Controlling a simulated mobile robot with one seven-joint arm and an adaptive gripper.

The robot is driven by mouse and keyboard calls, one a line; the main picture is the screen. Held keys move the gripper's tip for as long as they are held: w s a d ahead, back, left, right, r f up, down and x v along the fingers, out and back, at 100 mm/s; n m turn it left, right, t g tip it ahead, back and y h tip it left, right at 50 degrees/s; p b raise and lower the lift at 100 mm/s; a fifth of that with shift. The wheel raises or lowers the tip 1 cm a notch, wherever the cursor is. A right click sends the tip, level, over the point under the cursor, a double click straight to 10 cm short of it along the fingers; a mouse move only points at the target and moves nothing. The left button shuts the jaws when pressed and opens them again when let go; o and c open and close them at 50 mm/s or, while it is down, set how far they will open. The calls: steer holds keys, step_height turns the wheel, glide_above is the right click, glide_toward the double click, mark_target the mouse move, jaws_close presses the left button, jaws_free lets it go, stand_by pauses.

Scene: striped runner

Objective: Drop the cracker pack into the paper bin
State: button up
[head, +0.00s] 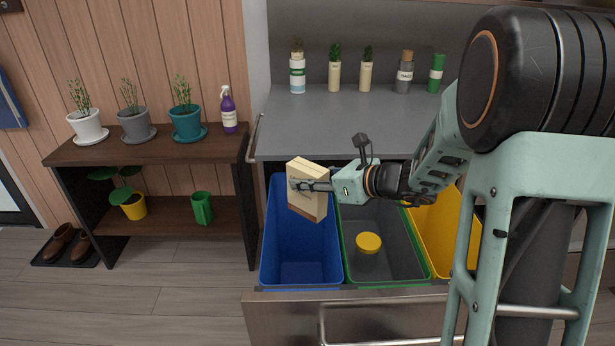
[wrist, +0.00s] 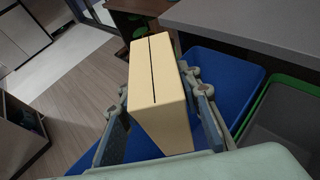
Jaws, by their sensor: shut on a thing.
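The cracker pack is a cream box with a brown lower part (head: 308,190). My gripper (head: 299,185) is shut on it and holds it upright above the blue bin (head: 303,258). In the wrist view the pack (wrist: 158,90) sits between both fingers, with a dark slit along its top. The blue bin (wrist: 222,75) shows behind and below it there. The blue bin stands at the left in an open drawer and looks empty in its visible part. No label shows which bin is for paper.
A grey bin with a green rim (head: 385,262) holds a jar with a yellow lid (head: 368,243). A yellow bin (head: 432,225) is to its right, partly behind my arm. The grey counter (head: 350,125) edges the drawer behind; a plant shelf (head: 150,148) stands left.

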steer(key=o, duration=1.1)
steer(key=v, duration=1.2)
steer(key=shift+s, duration=0.1)
